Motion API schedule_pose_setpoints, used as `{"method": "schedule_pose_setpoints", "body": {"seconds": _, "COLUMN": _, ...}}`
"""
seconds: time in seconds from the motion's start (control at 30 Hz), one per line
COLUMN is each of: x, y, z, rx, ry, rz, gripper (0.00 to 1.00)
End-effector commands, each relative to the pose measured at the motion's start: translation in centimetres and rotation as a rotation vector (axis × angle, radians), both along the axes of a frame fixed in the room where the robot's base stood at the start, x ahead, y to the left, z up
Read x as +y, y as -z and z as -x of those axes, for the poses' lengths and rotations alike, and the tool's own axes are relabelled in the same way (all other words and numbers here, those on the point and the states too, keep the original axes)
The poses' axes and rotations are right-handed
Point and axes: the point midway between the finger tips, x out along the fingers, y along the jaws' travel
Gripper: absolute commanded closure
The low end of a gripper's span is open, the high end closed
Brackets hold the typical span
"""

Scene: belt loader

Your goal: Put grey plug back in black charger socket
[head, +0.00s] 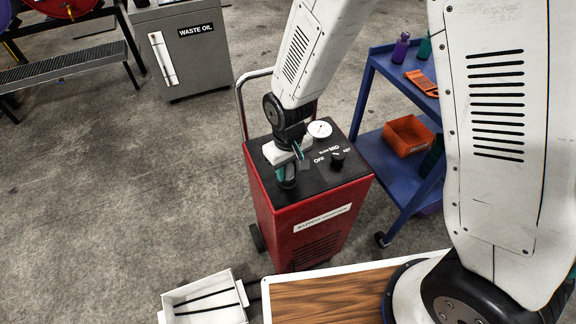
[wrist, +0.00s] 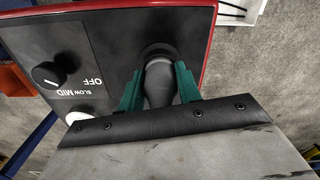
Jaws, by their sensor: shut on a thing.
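The grey plug (wrist: 158,84) is held between the two green fingertips of my gripper (wrist: 159,88), in the middle of the wrist view. Its far end meets the dark round rim of the black charger socket (wrist: 157,48); how deep it sits cannot be told. In the head view my gripper (head: 294,164) is over the left front of the charger's black top, and the socket (head: 287,184) shows just below the fingers. The plug is mostly hidden there by the gripper. The red battery charger (head: 318,228) stands upright on the floor.
On the charger top, a black knob (head: 337,159) and a white gauge (head: 320,129) sit right of my gripper. A blue cart (head: 379,148) stands close on the right. A white tray (head: 205,300) and wooden bench top (head: 335,296) are in front.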

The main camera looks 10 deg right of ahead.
Motion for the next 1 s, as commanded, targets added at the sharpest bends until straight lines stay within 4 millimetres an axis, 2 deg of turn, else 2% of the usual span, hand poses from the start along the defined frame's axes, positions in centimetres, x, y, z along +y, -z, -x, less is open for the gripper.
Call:
{"method": "schedule_pose_setpoints", "body": {"seconds": 0.27, "x": 0.0, "y": 0.2, "z": 0.0, "rx": 0.0, "ry": 0.0, "rz": 0.0, "gripper": 0.98}}
{"method": "schedule_pose_setpoints", "body": {"seconds": 0.3, "x": 0.0, "y": 0.2, "z": 0.0, "rx": 0.0, "ry": 0.0, "rz": 0.0, "gripper": 0.58}}
{"method": "schedule_pose_setpoints", "body": {"seconds": 0.37, "x": 0.0, "y": 0.2, "z": 0.0, "rx": 0.0, "ry": 0.0, "rz": 0.0, "gripper": 0.41}}
{"method": "schedule_pose_setpoints", "body": {"seconds": 0.63, "x": 0.0, "y": 0.1, "z": 0.0, "rx": 0.0, "ry": 0.0, "rz": 0.0, "gripper": 0.41}}
{"method": "schedule_pose_setpoints", "body": {"seconds": 0.73, "x": 0.0, "y": -0.4, "z": -0.1, "rx": -0.002, "ry": 0.0, "rz": -0.001, "gripper": 0.41}}
{"method": "schedule_pose_setpoints", "body": {"seconds": 1.0, "x": 0.0, "y": -4.8, "z": -0.1, "rx": -0.004, "ry": 0.0, "rz": -0.002, "gripper": 0.41}}
